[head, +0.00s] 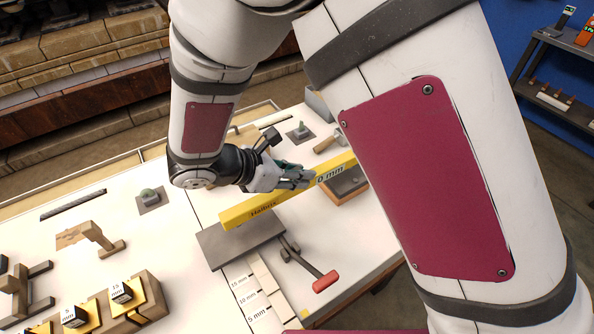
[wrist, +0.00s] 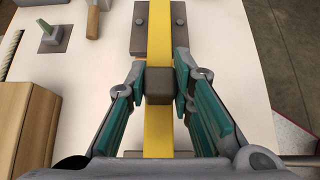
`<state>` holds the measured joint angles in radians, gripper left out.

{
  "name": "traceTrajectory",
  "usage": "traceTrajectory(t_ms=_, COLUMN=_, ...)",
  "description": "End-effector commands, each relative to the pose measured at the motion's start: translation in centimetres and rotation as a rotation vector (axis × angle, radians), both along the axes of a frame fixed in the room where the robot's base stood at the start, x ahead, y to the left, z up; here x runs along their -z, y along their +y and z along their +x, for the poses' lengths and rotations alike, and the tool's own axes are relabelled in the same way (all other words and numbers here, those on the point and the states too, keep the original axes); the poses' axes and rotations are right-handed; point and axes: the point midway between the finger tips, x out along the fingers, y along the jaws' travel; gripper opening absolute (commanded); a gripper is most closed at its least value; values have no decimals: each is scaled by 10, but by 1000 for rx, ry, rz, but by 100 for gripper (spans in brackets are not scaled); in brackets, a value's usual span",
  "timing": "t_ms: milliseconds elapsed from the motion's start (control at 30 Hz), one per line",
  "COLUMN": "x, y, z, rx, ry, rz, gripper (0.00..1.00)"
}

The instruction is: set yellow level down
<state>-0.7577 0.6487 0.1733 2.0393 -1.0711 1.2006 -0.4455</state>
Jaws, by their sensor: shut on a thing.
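The yellow level (head: 250,208) is a long bar marked "0 mm" in the head view. Its near end is over a dark grey plate (head: 222,246), its far end by a brown-edged block (head: 347,190). My gripper (head: 298,178) is at its middle. In the wrist view the level (wrist: 158,135) runs up the middle, with a dark grey block (wrist: 160,86) on it between the fingers of my gripper (wrist: 161,80). A bolted grey plate (wrist: 141,38) shows under its far part. I cannot tell whether the level touches the plates.
A red-handled tool (head: 325,281) lies in front of the level. White strips marked 5, 10 and 15 mm (head: 262,292) lie near the grey plate. Wooden blocks with yellow parts (head: 125,298) stand at the left.

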Motion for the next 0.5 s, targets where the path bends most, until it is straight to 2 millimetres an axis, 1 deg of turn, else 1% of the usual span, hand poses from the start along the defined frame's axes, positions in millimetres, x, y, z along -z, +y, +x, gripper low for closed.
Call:
traceTrajectory(t_ms=400, x=12, y=0, z=0, rx=0, ry=-1, rz=-1, gripper=0)
traceTrajectory(t_ms=500, x=12, y=0, z=0, rx=0, ry=0, rz=0, gripper=0)
